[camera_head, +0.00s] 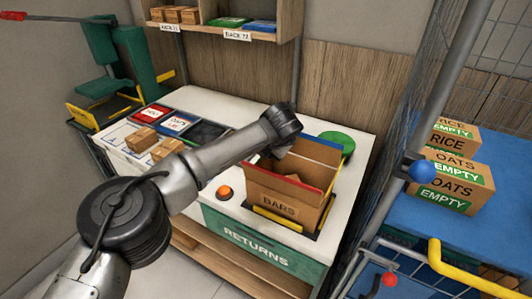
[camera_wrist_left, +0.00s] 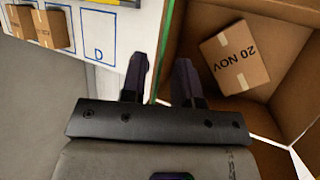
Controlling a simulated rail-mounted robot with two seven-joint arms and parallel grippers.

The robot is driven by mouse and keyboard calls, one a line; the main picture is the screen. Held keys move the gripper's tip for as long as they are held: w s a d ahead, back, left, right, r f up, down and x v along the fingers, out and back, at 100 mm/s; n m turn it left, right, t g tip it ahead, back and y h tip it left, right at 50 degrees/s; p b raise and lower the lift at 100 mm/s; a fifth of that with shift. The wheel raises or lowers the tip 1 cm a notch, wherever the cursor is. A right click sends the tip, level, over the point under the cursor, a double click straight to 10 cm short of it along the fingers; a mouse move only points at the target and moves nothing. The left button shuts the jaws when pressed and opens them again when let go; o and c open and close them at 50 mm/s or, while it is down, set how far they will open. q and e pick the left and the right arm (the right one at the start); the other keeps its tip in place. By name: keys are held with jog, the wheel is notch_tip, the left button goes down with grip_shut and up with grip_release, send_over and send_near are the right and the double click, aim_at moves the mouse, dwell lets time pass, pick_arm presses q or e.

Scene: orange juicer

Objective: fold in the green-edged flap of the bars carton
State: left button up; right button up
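The bars carton (camera_head: 278,205) stands open-topped on the white counter, its BARS label facing front. Red and blue edges show on its upper flaps. In the left wrist view, the green-edged flap (camera_wrist_left: 164,45) appears nearly edge-on as a thin green line at the carton's left side. My left gripper (camera_wrist_left: 161,78) is open, one finger on each side of that line; contact cannot be told. In the head view, my left arm covers the flap and the fingers. A small brown box (camera_wrist_left: 234,58) marked 20 NOV lies inside the carton. My right gripper is not in view.
Small brown boxes (camera_head: 142,138) and red and blue trays (camera_head: 172,123) are left on the counter (camera_head: 215,98). An orange button (camera_head: 224,192) is near the front edge. A green disc (camera_head: 342,141) is behind the carton. A wire cage and blue table (camera_head: 390,222) stand right.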

pick_arm(q)
jog(key=shift+x, duration=1.7)
grip_shut()
